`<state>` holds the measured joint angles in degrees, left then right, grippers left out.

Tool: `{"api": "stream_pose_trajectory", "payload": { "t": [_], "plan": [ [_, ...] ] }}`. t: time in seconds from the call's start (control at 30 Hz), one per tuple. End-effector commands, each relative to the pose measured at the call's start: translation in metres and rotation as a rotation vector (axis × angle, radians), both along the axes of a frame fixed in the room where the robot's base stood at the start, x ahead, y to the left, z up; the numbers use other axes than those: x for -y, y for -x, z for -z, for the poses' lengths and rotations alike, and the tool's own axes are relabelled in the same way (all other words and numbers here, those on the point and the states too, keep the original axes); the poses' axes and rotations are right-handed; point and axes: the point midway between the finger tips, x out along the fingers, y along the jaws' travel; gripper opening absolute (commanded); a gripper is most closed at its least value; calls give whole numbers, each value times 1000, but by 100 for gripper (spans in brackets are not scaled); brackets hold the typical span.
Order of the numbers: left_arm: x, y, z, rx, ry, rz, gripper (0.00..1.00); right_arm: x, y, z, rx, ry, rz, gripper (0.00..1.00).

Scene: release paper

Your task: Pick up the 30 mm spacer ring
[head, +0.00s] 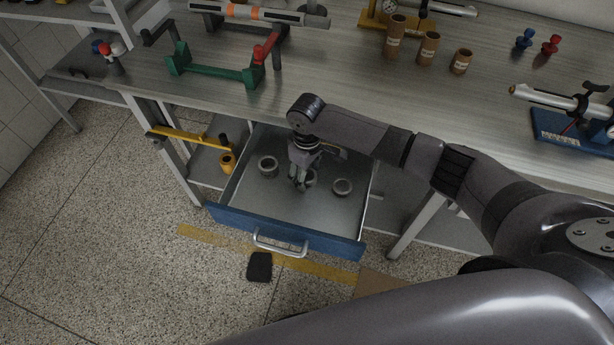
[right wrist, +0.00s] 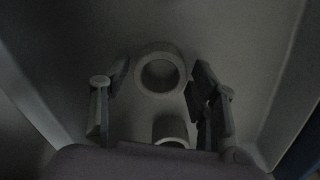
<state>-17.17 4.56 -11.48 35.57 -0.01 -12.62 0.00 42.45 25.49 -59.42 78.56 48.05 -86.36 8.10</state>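Three grey spacer rings lie in the open drawer: a left ring (head: 268,165), a middle ring (head: 310,179) and a right ring (head: 342,187). I cannot read which is the 30 mm one. My right gripper (head: 300,183) points down into the drawer beside the middle ring and partly covers it. In the right wrist view its fingers (right wrist: 160,98) are spread and empty. One ring (right wrist: 160,72) shows between and just beyond the fingertips. A second ring (right wrist: 171,131) is nearer, partly hidden by the gripper body. My left gripper is out of view.
The drawer (head: 285,232) has a blue front and low walls around the gripper. The workbench (head: 400,95) stands above and behind it, with brown cylinders (head: 428,48) and a green stand (head: 215,70). A yellow bar (head: 190,138) is at the drawer's left.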

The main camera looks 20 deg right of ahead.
Motion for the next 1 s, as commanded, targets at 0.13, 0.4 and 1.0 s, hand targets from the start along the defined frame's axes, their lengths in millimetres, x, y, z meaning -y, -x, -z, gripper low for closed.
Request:
{"api": "stream_pose_trajectory", "payload": {
  "t": [0.13, 0.4, 1.0],
  "plan": [
    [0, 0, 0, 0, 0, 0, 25, 0, 0, 0, 0, 0, 0, 43],
    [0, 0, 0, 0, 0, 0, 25, 0, 0, 0, 0, 0, 0, 25],
    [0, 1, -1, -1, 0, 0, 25, 0, -1, -14, 3, -1, 0, 14]
  ]
}}
